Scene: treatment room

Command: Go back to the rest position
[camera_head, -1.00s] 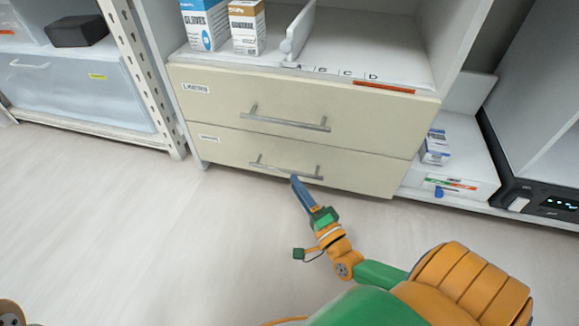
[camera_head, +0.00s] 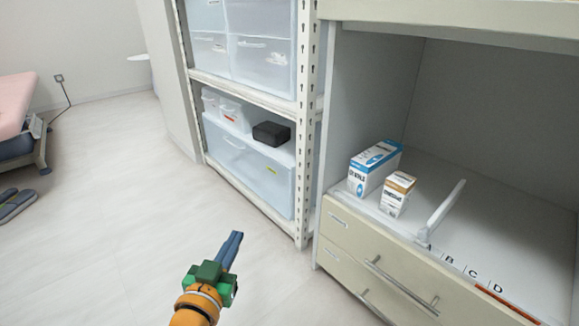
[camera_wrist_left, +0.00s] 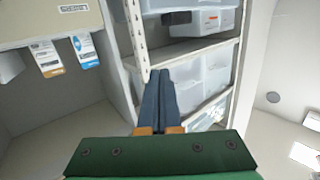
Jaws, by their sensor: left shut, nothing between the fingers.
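My left gripper (camera_head: 231,246) is in the lower middle of the head view. Its blue fingers are together with nothing between them, and they point up and away over the pale floor. In the left wrist view the shut fingers (camera_wrist_left: 164,98) also lie side by side, above the dark green gripper body. The gripper stands apart from the shelving and the drawers in the head view. My right gripper is in neither view now.
The cabinet's drawers (camera_head: 375,262), both shut, are at the lower right. Above them stand a blue-white box (camera_head: 372,168) and a smaller white-brown box (camera_head: 397,194). A shelf rack (camera_head: 308,120) with clear bins stands left of it.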

